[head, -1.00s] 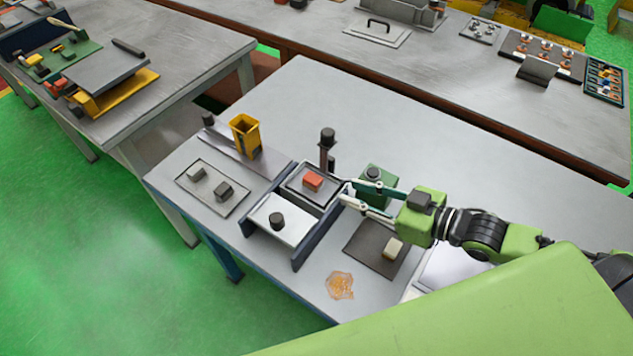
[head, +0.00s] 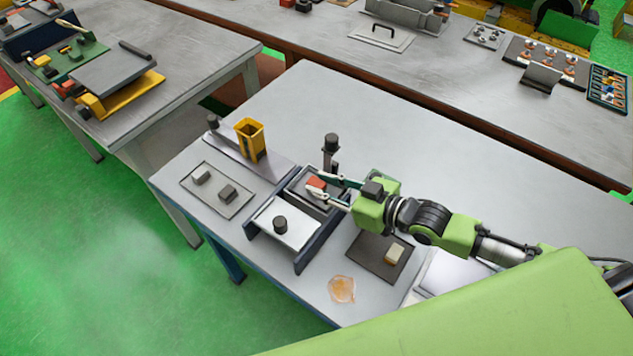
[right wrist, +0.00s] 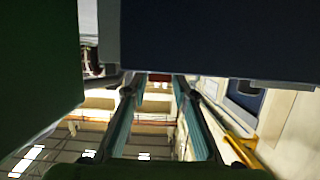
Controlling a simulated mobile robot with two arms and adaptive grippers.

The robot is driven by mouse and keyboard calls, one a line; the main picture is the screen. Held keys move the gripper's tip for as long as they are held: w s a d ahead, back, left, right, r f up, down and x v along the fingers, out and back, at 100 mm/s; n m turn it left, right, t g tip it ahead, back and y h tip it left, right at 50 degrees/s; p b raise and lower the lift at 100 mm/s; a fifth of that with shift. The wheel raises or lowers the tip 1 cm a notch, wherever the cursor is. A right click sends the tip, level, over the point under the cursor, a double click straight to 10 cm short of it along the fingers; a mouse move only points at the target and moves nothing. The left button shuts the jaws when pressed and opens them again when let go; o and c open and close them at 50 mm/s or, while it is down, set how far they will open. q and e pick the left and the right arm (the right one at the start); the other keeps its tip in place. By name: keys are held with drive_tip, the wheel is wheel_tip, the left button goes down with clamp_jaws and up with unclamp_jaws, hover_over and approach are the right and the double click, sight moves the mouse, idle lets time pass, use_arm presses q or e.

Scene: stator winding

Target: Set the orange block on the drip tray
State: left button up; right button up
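The orange block (head: 316,183) lies in a dark-rimmed rectangular recess between two dark rails. My right gripper (head: 313,183) reaches in from the right, its two fingers on either side of the block. In the right wrist view, the fingers are apart and a reddish strip of the block (right wrist: 159,78) shows between their tips, with small gaps. Which surface is the drip tray is not clear; a flat dark plate (head: 367,264) lies in front of the right arm and bears a beige block (head: 394,254). My left gripper is not in view.
A white plate with a black knob (head: 280,223) lies between the rails. A black-topped post (head: 331,145) stands just behind the recess. An orange puddle (head: 342,289) lies near the front edge.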

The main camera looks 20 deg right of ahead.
drive_tip(key=shift+x, duration=1.15)
clamp_jaws()
drive_tip(key=shift+r, duration=0.1)
drive_tip(key=shift+r, duration=0.65)
drive_tip(key=s+a+r+p, duration=0.1)
drive_tip(key=s+a+r, duration=0.2)
drive_tip(key=s+r, duration=0.8)
drive_tip(key=s, duration=0.2)
drive_tip(key=shift+s+a+r, duration=0.25)
drive_tip(key=shift+s+r, duration=0.05)
drive_tip(key=shift+s, duration=0.05)
